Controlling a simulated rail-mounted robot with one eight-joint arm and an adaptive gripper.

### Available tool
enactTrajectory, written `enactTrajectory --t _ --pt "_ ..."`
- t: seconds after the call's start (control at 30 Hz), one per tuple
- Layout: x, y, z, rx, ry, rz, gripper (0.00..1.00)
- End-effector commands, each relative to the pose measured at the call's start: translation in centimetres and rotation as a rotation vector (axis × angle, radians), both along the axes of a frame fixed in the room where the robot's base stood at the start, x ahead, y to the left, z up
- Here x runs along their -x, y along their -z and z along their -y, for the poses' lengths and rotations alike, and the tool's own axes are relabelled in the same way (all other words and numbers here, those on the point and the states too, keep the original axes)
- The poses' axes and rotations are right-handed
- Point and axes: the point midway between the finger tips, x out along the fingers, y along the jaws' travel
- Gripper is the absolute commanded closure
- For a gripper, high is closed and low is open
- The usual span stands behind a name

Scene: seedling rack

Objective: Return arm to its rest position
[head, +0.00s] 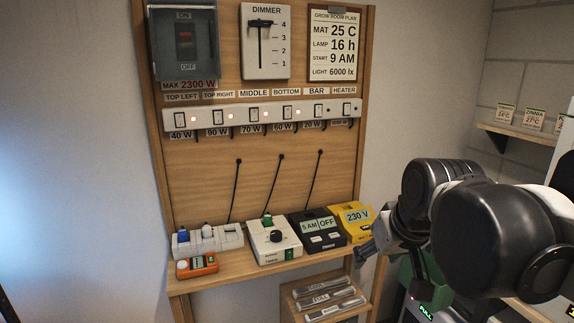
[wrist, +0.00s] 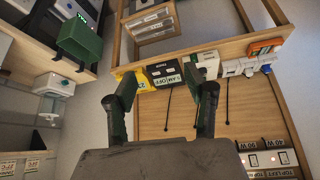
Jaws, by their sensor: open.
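My gripper (wrist: 166,92) shows in the wrist view with its two dark fingers spread apart and nothing between them. In the head view my arm reaches in from the right, and the gripper (head: 366,250) is at its left end, just right of the wooden panel's shelf. It looks near the yellow 230 V box (head: 352,219), but I cannot tell how far in front of it. The fingertips are small and partly hidden by my wrist in the head view.
The wooden panel (head: 200,170) holds a switch strip (head: 265,114), a dimmer (head: 266,42) and a plan sheet (head: 334,45). Its shelf carries a white socket strip (head: 208,241), an orange meter (head: 197,266) and a black timer (head: 318,229). A green container (wrist: 80,40) stands to one side.

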Motion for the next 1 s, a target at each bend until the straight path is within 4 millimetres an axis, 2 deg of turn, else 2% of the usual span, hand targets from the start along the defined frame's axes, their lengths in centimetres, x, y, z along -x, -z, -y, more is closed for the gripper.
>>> enactTrajectory --t 0.03,0.2,0.4,0.6,1.0 --pt "1.6 0.9 0.4 -0.003 0.018 0.006 0.51" --pt "6.2 3.9 1.7 -0.011 0.078 0.028 0.51" --pt "9.8 6.9 2.6 -0.021 0.131 0.050 0.51" --pt "11.2 8.2 3.0 -0.026 0.153 0.059 0.51" --pt "11.2 8.2 3.0 -0.026 0.153 0.059 0.51"
